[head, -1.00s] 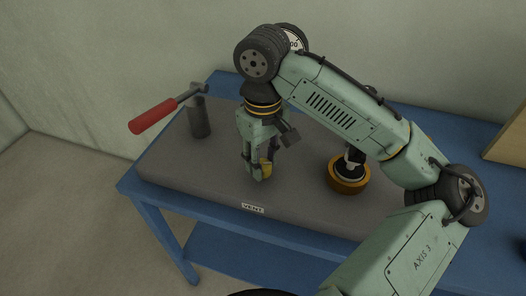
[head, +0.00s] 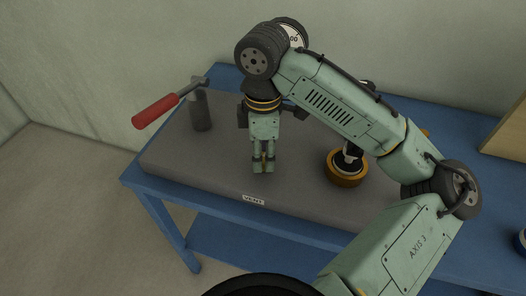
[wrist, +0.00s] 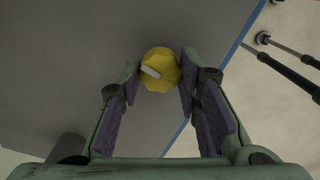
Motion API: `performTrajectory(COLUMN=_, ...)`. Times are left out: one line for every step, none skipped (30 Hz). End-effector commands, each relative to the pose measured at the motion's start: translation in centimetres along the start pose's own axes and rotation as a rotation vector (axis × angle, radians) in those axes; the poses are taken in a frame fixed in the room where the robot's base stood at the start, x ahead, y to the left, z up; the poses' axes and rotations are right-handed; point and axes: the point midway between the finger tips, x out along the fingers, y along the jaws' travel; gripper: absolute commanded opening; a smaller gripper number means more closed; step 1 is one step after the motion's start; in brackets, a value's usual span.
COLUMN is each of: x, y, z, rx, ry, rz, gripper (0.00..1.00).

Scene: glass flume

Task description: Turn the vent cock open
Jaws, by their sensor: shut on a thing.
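The vent cock is a lobed yellow knob (wrist: 168,58) with a white pointer bar on its face, on the grey slab (head: 200,165). In the wrist view it sits between my fingertips, the bar slanting slightly down to the right. My gripper (head: 263,168) points down onto the slab behind the VENT label (head: 254,198). It is shut on the knob, with a purple-padded finger at each side (wrist: 160,77). In the head view the fingers hide most of the knob.
A red-handled lever (head: 155,112) on a grey post stands at the slab's left. An orange-rimmed round wheel (head: 345,175) stands to the right of my gripper. A white-faced gauge (head: 296,33) is partly behind my arm. The blue table (head: 150,186) carries the slab.

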Motion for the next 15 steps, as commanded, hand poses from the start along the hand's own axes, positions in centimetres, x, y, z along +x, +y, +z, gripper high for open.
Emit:
performTrajectory(x=0.01, y=-0.03, z=-0.04, rx=-0.035, ry=0.001, rz=-0.001, gripper=0.03)
performTrajectory(x=0.01, y=-0.03, z=-0.04, rx=-0.055, ry=0.001, rz=-0.001, gripper=0.03)
performTrajectory(x=0.01, y=-0.04, z=-0.04, rx=-0.081, ry=0.001, rz=-0.001, gripper=0.03)
performTrajectory(x=0.01, y=-0.04, z=-0.04, rx=-0.099, ry=0.001, rz=-0.001, gripper=0.03)
performTrajectory(x=0.01, y=-0.04, z=-0.04, rx=-0.116, ry=0.001, rz=-0.001, gripper=0.03)
performTrajectory(x=0.01, y=-0.04, z=-0.04, rx=-0.137, ry=0.001, rz=-0.001, gripper=0.03)
performTrajectory(x=0.01, y=-0.04, z=-0.04, rx=-0.152, ry=0.001, rz=-0.001, gripper=0.03)
performTrajectory(x=0.01, y=-0.04, z=-0.04, rx=-0.164, ry=0.001, rz=-0.001, gripper=0.03)
performTrajectory(x=0.01, y=-0.04, z=-0.04, rx=-0.181, ry=0.001, rz=-0.001, gripper=0.03)
performTrajectory(x=0.01, y=-0.04, z=-0.03, rx=-0.191, ry=0.001, rz=-0.001, gripper=0.03)
performTrajectory(x=0.01, y=-0.04, z=-0.03, rx=-0.2, ry=0.001, rz=-0.001, gripper=0.03)
performTrajectory(x=0.01, y=-0.04, z=-0.03, rx=-0.212, ry=0.001, rz=-0.001, gripper=0.03)
performTrajectory(x=0.01, y=-0.05, z=-0.03, rx=-0.219, ry=0.001, rz=-0.001, gripper=0.03)
performTrajectory(x=0.01, y=-0.05, z=-0.03, rx=-0.225, ry=0.001, rz=-0.001, gripper=0.03)
performTrajectory(x=0.01, y=-0.05, z=-0.03, rx=-0.232, ry=0.001, rz=-0.001, gripper=0.03)
